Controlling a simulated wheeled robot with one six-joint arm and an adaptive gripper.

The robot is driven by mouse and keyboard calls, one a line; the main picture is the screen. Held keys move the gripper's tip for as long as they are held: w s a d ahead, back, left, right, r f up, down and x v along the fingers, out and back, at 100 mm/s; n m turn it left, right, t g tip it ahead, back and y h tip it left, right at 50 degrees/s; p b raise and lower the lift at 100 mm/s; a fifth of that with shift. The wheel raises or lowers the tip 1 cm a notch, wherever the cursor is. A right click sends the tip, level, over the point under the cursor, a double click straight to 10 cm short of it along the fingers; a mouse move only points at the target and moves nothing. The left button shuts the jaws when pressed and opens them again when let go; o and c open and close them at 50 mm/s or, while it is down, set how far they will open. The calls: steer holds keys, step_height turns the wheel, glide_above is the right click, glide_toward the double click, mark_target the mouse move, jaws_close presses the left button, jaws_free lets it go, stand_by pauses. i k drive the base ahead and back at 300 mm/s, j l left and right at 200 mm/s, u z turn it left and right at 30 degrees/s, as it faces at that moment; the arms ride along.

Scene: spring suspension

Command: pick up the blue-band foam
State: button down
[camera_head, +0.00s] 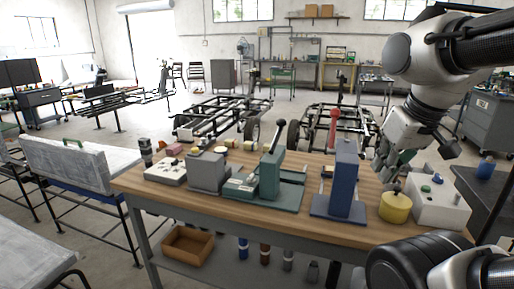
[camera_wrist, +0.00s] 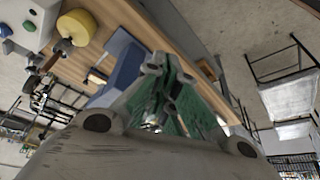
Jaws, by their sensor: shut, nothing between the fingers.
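I cannot pick out a foam with a blue band for certain in either view. Several small pale yellow pieces (camera_head: 248,145) and a pink block (camera_head: 174,149) lie along the far edge of the wooden workbench (camera_head: 150,187); they are too small to show a band. My gripper (camera_head: 379,163) is at the right of the bench, above its far edge, behind the blue upright block. In the wrist view, my gripper (camera_wrist: 160,80) is shut and empty, with the blue and green fixtures beyond it.
A blue upright fixture (camera_head: 345,185), a green press (camera_head: 270,177), a grey block (camera_head: 208,171), a yellow cylinder (camera_head: 395,208) and a white button box (camera_head: 440,208) crowd the bench. Bottles (camera_head: 243,248) and an orange-brown tray (camera_head: 187,246) sit on the lower shelf.

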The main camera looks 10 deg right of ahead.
mark_target(248, 146)
steer(key=i+j+z, duration=0.3)
steer(key=j, duration=0.45)
steer(key=i+j+z, duration=0.15)
steer(key=i+j, duration=0.15)
steer(key=i+j+z, duration=0.15)
steer(key=j, duration=0.35)
steer(key=i+j+z, duration=0.15)
steer(key=j, duration=0.3)
steer(key=i+j+z, duration=0.15)
steer(key=j, duration=0.3)
steer(key=j+z, duration=0.15)
steer(key=j, duration=0.3)
steer(key=i, duration=0.05)
